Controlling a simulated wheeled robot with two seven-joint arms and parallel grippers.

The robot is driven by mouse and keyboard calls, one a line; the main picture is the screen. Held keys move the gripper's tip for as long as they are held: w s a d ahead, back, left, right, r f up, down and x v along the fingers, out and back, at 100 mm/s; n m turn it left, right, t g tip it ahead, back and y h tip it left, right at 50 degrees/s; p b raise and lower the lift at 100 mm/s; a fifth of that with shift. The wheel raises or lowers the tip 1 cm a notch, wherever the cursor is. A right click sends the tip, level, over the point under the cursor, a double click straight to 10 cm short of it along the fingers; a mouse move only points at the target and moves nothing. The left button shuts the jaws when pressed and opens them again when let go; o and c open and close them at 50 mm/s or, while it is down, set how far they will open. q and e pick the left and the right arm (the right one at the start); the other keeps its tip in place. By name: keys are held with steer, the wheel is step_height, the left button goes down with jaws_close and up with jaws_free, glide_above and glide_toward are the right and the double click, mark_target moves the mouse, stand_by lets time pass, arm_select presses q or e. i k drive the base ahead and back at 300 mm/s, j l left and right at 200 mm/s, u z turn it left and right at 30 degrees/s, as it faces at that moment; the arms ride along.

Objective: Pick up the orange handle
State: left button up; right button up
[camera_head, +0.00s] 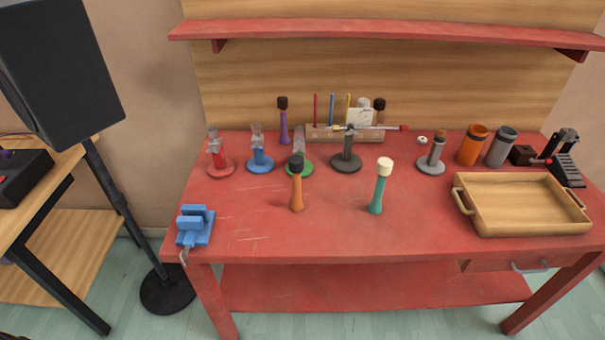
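The orange handle (297,192) stands upright near the middle of the red table, with a dark head (296,163) on top. It stands apart from the teal handle (377,194) with a cream head, which is upright to its right. Neither of my grippers shows in the head view, and nothing touches the orange handle.
Round stands in red (221,168), blue (260,163), green (299,169) and dark grey (346,164) are behind the orange handle. A blue clamp (195,225) is at the left edge. A wooden tray (523,227) is at right. The front middle is clear.

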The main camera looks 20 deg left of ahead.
mark_target(297, 205)
steer(key=i+l+u, duration=0.2)
steer(key=u, duration=0.2)
steer(key=i+l+u, duration=0.2)
steer(key=u, duration=0.2)
steer(key=i+l+u, duration=0.1)
steer(key=l+u, duration=0.3)
steer(key=j, duration=0.1)
